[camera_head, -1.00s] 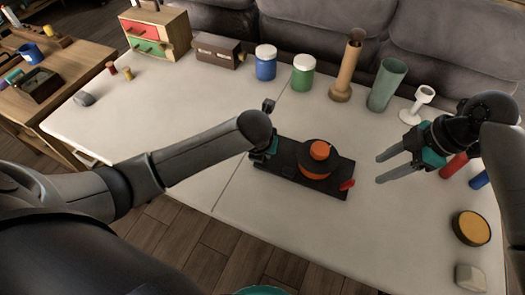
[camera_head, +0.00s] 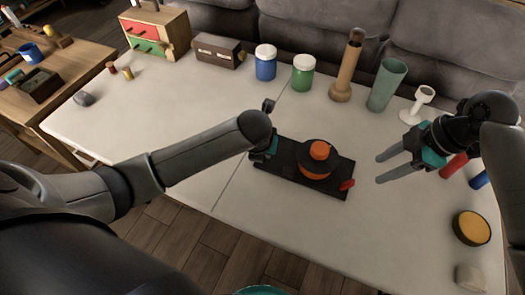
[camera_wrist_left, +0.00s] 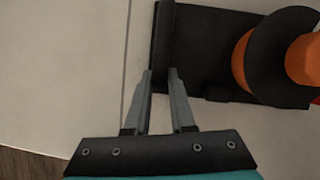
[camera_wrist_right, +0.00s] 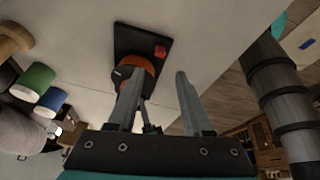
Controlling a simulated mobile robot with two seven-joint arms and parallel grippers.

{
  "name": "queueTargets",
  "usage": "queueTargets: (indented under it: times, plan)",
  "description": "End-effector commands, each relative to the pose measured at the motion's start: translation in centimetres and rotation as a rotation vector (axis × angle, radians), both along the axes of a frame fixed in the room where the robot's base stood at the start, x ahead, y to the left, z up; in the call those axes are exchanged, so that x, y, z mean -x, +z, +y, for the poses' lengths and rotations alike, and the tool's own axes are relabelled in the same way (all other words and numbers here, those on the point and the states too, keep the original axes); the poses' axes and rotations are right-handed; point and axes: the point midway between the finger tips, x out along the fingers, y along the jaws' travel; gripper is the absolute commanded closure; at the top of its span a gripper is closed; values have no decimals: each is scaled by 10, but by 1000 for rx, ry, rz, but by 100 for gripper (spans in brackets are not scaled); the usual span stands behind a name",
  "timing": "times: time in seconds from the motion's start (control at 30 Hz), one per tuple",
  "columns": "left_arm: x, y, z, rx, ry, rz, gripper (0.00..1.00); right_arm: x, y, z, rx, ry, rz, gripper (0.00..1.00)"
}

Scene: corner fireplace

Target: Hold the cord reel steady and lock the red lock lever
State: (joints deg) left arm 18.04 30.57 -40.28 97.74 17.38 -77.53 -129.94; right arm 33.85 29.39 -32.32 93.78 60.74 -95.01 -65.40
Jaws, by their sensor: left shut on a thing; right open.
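The cord reel (camera_head: 316,160) is an orange and black drum on a dark base plate (camera_head: 290,178), lying on the white table. The red lock lever (camera_head: 347,185) is at the right end of the plate; it also shows in the right wrist view (camera_wrist_right: 160,51). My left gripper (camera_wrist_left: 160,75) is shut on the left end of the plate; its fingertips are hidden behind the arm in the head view. My right gripper (camera_head: 380,168) is open and empty, to the right of the lever and apart from it. The reel also shows in the left wrist view (camera_wrist_left: 248,65).
Behind the reel stand a blue jar (camera_head: 266,64), a green jar (camera_head: 303,73), a wooden vase (camera_head: 347,72), a green glass (camera_head: 386,85) and a white cup (camera_head: 418,104). A yellow-topped round tin (camera_head: 471,228) lies at the right. The table in front of the reel is clear.

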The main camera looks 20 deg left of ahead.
Motion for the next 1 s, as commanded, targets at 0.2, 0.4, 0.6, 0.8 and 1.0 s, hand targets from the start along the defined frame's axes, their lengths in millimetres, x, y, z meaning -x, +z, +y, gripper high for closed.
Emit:
queueTargets:
  times: [0.2, 0.4, 0.6, 0.8, 1.0]
  plan:
    - [-1, 1, 0, 1, 1, -2, 100, 0, 0, 0, 0, 0, 0, 74]
    - [-1, 1, 0, 2, 1, -2, 100, 0, -1, -1, -3, -34, 15, 96]
    - [-1, 1, 0, 2, 1, -2, 100, -1, -3, -7, -20, -252, 110, 100]
    - [-1, 1, 0, 2, 1, -2, 100, -1, -6, -16, -44, -585, 264, 100]
    - [-1, 1, 0, 2, 1, -2, 100, -2, -10, -25, -64, -918, 424, 100]
